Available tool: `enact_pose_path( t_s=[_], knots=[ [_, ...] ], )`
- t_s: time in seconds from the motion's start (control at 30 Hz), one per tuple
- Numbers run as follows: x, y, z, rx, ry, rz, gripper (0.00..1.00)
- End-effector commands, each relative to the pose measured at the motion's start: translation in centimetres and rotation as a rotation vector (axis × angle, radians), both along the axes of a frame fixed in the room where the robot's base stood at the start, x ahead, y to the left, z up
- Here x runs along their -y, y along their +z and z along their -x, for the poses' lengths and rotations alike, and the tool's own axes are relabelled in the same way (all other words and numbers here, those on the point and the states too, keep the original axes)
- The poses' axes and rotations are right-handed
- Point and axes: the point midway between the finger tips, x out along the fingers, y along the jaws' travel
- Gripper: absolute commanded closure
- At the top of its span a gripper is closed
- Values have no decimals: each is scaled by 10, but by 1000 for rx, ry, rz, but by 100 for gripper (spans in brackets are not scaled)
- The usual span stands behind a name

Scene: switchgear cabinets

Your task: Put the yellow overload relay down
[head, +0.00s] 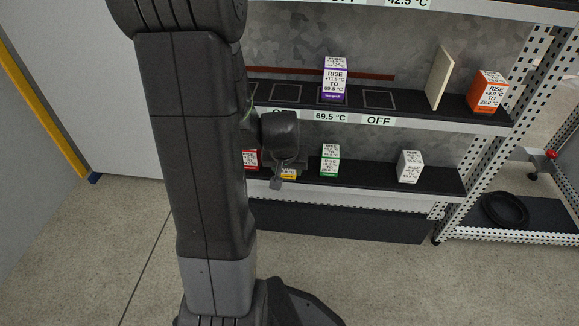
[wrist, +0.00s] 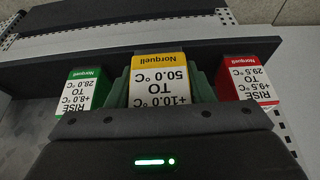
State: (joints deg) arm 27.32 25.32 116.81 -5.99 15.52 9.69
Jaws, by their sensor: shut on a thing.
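The yellow overload relay (wrist: 160,78), a box with a yellow top and a white label reading +10.0 °C TO 50.0 °C, is between the green fingers of my gripper (wrist: 160,88). The gripper is shut on it. In the head view my gripper (head: 277,183) is at the lower shelf (head: 370,179), and only a small part of the relay (head: 288,174) shows, the rest hidden by my arm. The relay stands between the red and green boxes. I cannot tell whether its base touches the shelf.
A green box (wrist: 82,92) and a red box (wrist: 250,78) flank the relay closely. A white-grey box (head: 410,166) stands farther right on the lower shelf. The upper shelf holds a purple box (head: 334,82), a pale upright panel (head: 439,77) and an orange box (head: 488,92).

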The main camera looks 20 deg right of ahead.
Motion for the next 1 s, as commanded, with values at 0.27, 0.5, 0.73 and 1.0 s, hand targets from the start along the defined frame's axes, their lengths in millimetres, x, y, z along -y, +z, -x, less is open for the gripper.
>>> enact_pose_path(
  t_s=[0.27, 0.5, 0.73, 1.0],
  knots=[
    [14, -14, -23, 0, 1, 0, 82],
    [27, -35, -44, -1, 0, -1, 82],
    [30, -36, -49, 1, 0, 1, 82],
    [29, -39, -48, 0, 1, 0, 41]
  ],
)
